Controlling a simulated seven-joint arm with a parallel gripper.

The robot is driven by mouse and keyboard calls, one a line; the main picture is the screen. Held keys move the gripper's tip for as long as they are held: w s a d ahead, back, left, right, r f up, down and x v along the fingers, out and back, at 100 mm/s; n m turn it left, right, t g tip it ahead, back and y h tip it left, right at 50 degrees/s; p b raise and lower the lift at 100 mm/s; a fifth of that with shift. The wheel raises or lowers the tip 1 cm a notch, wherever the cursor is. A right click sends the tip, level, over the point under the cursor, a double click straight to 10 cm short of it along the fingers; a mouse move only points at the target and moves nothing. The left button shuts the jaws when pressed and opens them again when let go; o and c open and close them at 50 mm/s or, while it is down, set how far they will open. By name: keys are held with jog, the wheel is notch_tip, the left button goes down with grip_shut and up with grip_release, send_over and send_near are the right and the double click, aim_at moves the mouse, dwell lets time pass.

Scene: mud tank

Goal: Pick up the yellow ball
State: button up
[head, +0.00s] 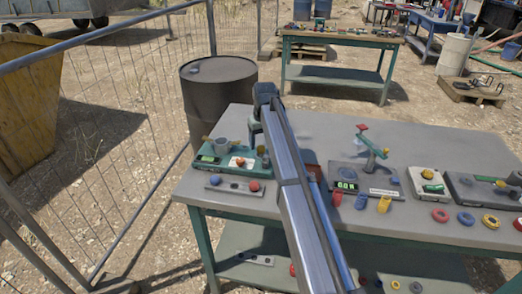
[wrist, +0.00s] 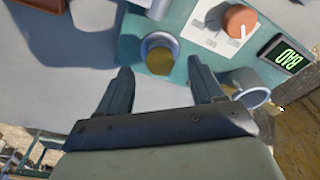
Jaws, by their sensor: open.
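In the wrist view a round yellow-brown thing (wrist: 160,61), which looks like the yellow ball, sits in a small grey cup or ring (wrist: 146,45) on a green board (wrist: 183,73). My gripper (wrist: 161,70) is open and empty, with its two fingertips on either side of and just short of the ball in the picture. I cannot tell the height gap.
A bar with blue and red balls (head: 235,187) lies in front. Coloured cups and rings stand to the right on the grey table (head: 410,230).

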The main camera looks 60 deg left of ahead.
aim_at(261, 149)
notch_tip(261, 149, down, 2)
jog(key=shift+a+f, duration=0.1)
jog(key=shift+f, duration=0.15)
jog(key=c, duration=1.2)
